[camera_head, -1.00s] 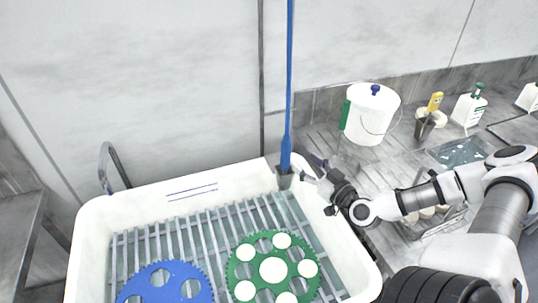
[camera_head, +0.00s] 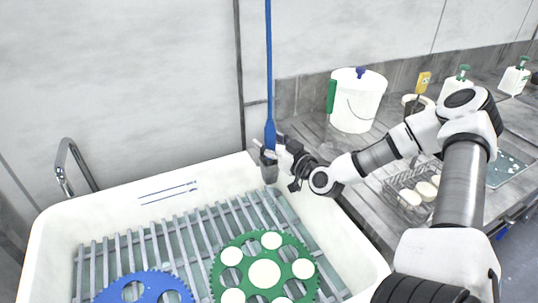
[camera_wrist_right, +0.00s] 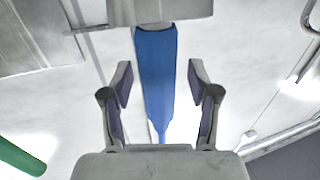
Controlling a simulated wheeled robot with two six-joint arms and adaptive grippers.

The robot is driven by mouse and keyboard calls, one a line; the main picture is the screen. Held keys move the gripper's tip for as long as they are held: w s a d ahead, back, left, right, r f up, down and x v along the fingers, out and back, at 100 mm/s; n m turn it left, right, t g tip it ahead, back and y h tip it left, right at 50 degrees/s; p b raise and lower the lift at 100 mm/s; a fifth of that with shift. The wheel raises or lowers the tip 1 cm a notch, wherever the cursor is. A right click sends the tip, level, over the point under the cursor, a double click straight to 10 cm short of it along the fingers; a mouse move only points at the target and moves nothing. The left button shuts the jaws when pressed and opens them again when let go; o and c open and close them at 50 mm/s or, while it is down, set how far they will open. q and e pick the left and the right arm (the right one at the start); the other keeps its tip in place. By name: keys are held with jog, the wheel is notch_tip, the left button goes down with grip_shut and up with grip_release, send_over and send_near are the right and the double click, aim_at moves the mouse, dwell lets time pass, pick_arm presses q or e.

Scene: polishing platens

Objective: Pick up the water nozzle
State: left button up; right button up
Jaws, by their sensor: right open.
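The blue water nozzle (camera_head: 270,134) stands upright at the back right corner of the white basin, its lower end in a grey holder (camera_head: 269,171). A thin blue hose runs up from it. My right gripper (camera_head: 273,149) is at the nozzle just above the holder. In the right wrist view, the nozzle (camera_wrist_right: 156,75) lies between the two spread fingers of the right gripper (camera_wrist_right: 160,78), with gaps on both sides. The fingers are apart from it. My left gripper is not in view.
The white basin (camera_head: 55,232) holds a slatted rack with a blue toothed disc (camera_head: 140,288) and a green toothed disc (camera_head: 238,266). A metal faucet (camera_head: 66,165) is at left. On the right counter stand a white bucket (camera_head: 355,103), a wire basket (camera_head: 393,187) and bottles.

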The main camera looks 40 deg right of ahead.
jog(key=shift+s+r, duration=0.15)
grip_shut()
